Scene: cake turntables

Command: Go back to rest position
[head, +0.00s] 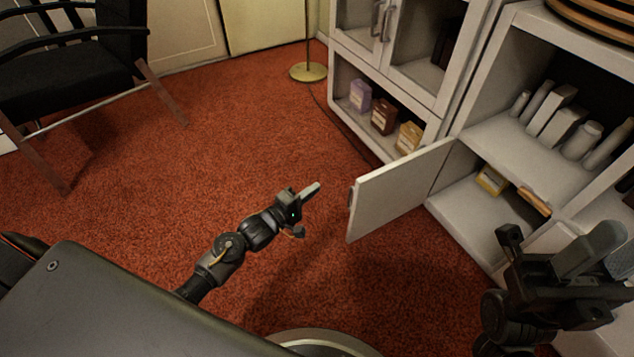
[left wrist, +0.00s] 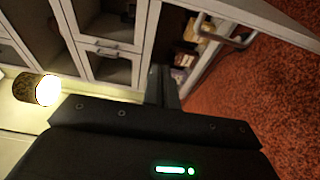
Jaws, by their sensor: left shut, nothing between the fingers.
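My left gripper (head: 312,189) is shut and empty, held out over the red carpet in the head view. Its shut fingers (left wrist: 165,88) also show in the left wrist view. It is left of the open white cabinet door (head: 395,195) and apart from it. My right gripper (head: 600,245) is at the lower right in the head view, in front of the open cabinet. Its fingers overlap in this view, so I cannot tell whether they are open or shut.
The white cabinet (head: 490,215) holds several books and boxes on its shelves. Another cabinet section with doors (head: 425,80) stands behind. A black chair (head: 75,75) is at the upper left, and a lamp base (head: 308,72) at the back. The carpet (head: 215,150) between is clear.

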